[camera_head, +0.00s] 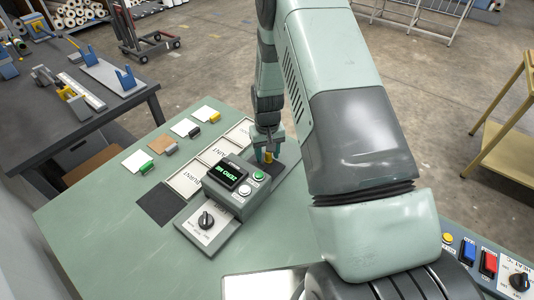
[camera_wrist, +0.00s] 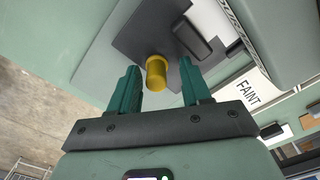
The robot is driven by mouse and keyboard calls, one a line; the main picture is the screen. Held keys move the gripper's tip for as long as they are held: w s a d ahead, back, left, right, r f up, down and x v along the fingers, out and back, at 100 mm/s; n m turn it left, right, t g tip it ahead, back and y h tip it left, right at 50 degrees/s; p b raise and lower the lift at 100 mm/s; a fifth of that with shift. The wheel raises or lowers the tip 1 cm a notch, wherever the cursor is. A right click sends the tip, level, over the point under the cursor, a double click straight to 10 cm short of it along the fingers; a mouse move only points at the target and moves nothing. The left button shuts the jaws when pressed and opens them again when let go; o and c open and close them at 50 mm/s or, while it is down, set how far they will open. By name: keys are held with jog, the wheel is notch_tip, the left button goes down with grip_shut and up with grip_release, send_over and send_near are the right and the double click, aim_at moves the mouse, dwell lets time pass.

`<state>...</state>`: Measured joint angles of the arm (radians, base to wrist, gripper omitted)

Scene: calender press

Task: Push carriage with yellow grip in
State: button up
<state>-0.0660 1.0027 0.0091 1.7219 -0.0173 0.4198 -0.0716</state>
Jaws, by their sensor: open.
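The yellow grip (camera_wrist: 157,72) is a short upright-looking cylinder on the dark carriage plate (camera_wrist: 150,30). In the wrist view it lies between and just beyond the two green fingers of my gripper (camera_wrist: 162,88), which are open with gaps on both sides. In the head view the yellow grip (camera_head: 268,157) shows as a small spot beside my gripper (camera_head: 265,152), behind the grey control unit (camera_head: 222,190). My arm hides part of the carriage there. I cannot tell whether a finger touches the grip.
The control unit has a green-lit display, a green button, a white button and a black knob (camera_head: 206,220). Labelled trays (camera_head: 205,168) and colored sample cards (camera_head: 140,160) lie to the left. A panel with red and blue switches (camera_head: 490,263) stands at lower right. The table's front left is clear.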

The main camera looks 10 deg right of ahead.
notch_tip(320, 180, up, 10)
jog(key=shift+r, duration=0.15)
jog(key=shift+r, duration=0.1)
dwell(0.5)
jog(key=s+d+r+t, duration=0.1)
jog(key=s+r, duration=0.4)
jog(key=r, duration=0.6)
jog(key=s+d+r+t, duration=0.15)
jog(key=s+r, duration=0.35)
jog(key=r, duration=0.7)
jog(key=s+r+t, duration=0.1)
jog(key=s+r, duration=0.1)
jog(key=s, duration=0.4)
jog(key=s+r+m+t, duration=0.1)
jog(key=s+r, duration=0.2)
jog(key=s, duration=0.3)
jog(key=s+r+t, duration=0.1)
jog(key=s+r, duration=0.1)
jog(key=s, duration=0.5)
jog(key=shift+d+r, duration=0.35)
jog(key=shift+r, duration=0.05)
jog(key=shift+o, duration=0.4)
